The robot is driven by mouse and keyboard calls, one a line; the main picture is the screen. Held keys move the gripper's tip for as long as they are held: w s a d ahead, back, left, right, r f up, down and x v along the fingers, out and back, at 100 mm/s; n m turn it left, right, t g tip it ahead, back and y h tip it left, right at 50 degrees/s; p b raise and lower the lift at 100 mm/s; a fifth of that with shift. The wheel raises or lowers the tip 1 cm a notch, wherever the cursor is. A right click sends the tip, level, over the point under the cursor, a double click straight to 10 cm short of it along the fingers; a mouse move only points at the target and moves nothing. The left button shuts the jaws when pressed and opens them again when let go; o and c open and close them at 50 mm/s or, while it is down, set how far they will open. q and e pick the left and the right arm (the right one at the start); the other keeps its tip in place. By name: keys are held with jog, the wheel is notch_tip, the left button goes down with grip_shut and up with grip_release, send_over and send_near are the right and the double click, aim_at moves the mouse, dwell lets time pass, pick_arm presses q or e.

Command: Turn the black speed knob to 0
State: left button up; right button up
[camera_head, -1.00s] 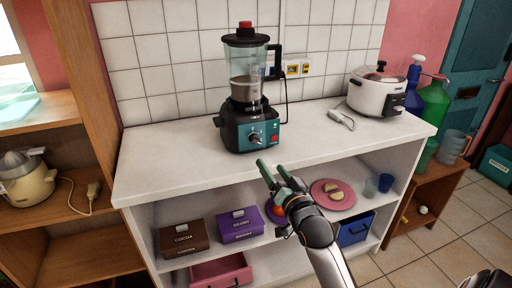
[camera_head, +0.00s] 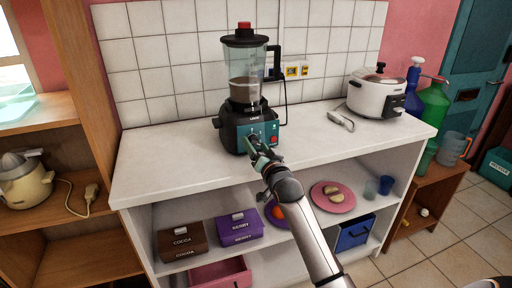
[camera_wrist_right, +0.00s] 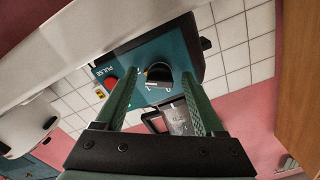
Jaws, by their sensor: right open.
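The blender (camera_head: 246,95) stands on the white counter, with a black base, a clear jar and a red cap on its lid. Its teal front panel (camera_wrist_right: 140,62) carries the black speed knob (camera_wrist_right: 158,74), seen in the right wrist view between my fingers. In the head view my gripper hides the knob. My right gripper (camera_head: 254,145) is open in front of the panel, with its green fingers (camera_wrist_right: 157,100) on either side of the knob. Whether they touch it I cannot tell. My left gripper is not in view.
A red button (camera_head: 274,140) sits beside the knob on the panel. A white cooker (camera_head: 377,97) stands at the right of the counter (camera_head: 165,165). Shelves below hold a brown box (camera_head: 182,242), a purple box (camera_head: 236,229) and plates. The counter left of the blender is clear.

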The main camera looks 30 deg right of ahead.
grip_shut()
dwell(0.7)
